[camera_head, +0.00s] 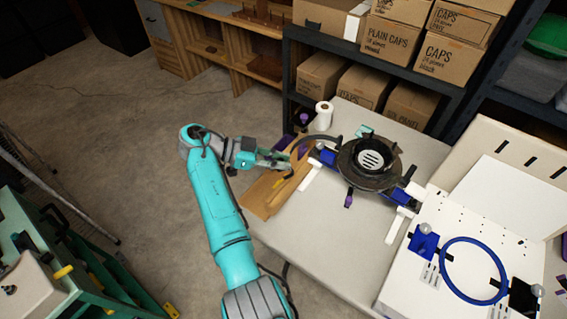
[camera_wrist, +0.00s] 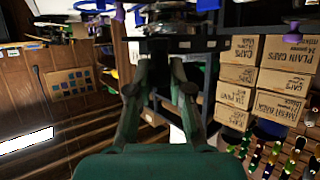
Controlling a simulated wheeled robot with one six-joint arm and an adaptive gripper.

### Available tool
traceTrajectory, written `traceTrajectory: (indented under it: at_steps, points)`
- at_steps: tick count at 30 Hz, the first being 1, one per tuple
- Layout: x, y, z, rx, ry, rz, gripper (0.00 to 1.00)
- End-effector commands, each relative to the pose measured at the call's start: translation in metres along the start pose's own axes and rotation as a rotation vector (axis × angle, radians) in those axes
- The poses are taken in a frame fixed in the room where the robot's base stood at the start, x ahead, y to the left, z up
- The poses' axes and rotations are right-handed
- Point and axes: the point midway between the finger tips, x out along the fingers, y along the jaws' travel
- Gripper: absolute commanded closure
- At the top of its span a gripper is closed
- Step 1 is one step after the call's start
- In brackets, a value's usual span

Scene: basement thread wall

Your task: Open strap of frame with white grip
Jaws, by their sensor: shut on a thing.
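A dark round frame (camera_head: 370,162) with a slotted grey centre sits on a blue bar on the light table. White grips (camera_head: 311,179) show on the bar's left side, and another white grip (camera_head: 396,226) is at its lower right. A dark curved strap (camera_head: 322,139) reaches left from the frame. My gripper (camera_head: 290,160) is at the strap's left end, over the table's left part, and appears shut on it. In the wrist view, my gripper (camera_wrist: 159,90) points toward dark parts. The exact contact is too small and dark to see.
A wooden board (camera_head: 264,196) lies under my gripper. A white roll (camera_head: 324,115) stands behind. To the right is a white board with a blue ring (camera_head: 444,262). Shelves with cardboard boxes (camera_head: 388,40) stand at the back.

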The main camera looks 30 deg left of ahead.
Motion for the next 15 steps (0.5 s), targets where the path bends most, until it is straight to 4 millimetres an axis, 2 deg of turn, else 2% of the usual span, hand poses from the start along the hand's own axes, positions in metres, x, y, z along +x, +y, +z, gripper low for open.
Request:
traceTrajectory:
  at_steps: [15]
  points:
    - [-0.006, -0.022, 0.004, 0.036, 0.0, 0.095, 1.0]
